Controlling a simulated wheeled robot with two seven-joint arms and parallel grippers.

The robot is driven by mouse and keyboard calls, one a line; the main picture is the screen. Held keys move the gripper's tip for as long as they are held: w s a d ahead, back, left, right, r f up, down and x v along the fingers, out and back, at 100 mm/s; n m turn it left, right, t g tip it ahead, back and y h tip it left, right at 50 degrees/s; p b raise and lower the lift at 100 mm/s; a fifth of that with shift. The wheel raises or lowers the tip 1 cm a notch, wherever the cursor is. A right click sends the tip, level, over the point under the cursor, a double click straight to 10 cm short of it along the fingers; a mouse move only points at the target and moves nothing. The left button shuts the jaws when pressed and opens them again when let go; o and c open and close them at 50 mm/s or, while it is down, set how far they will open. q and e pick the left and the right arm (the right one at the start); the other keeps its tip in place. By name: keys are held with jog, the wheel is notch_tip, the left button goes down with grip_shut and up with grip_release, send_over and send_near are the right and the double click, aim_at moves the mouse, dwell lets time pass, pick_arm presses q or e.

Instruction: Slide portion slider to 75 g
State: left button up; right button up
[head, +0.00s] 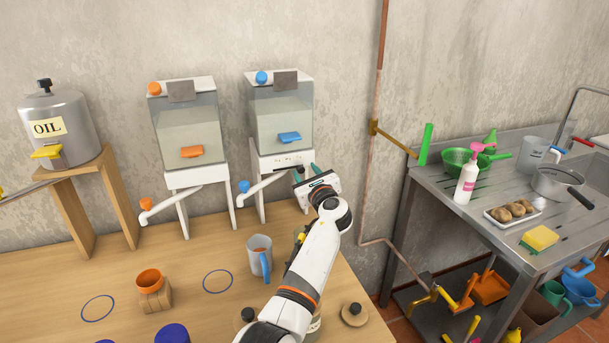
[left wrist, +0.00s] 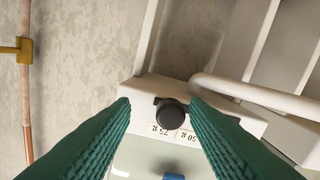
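The dispenser with blue parts (head: 281,125) stands against the wall on a white stand. Its portion slider has a black round knob (left wrist: 170,115) on a white scale plate (left wrist: 226,113). In the left wrist view, upside-down marks for 75 g and 50 g show by the knob. The knob sits near these two marks; its exact setting is unclear. My left gripper (head: 308,171) is at the slider plate. Its green fingers (left wrist: 160,102) are apart on either side of the knob. The right finger is close to it, with a gap at the left. My right gripper is not in view.
A similar dispenser with orange parts (head: 190,125) stands to the left. A white spout (left wrist: 255,97) runs beside the scale plate. A blue-handled mug (head: 259,256) and an orange cup on a wood block (head: 155,299) stand on the wooden table. A pipe (head: 370,150) runs down the wall at right.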

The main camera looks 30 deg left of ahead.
pick_arm(q)
jog(key=shift+s+a, duration=0.1)
jog(key=shift+s+d, duration=0.15)
jog(key=shift+d, duration=0.05)
jog(key=b+v, duration=0.1)
jog(key=v, duration=1)
jog(key=shift+d+b, duration=0.25)
jog(key=shift+b, duration=0.05)
jog(key=shift+s, duration=0.1)
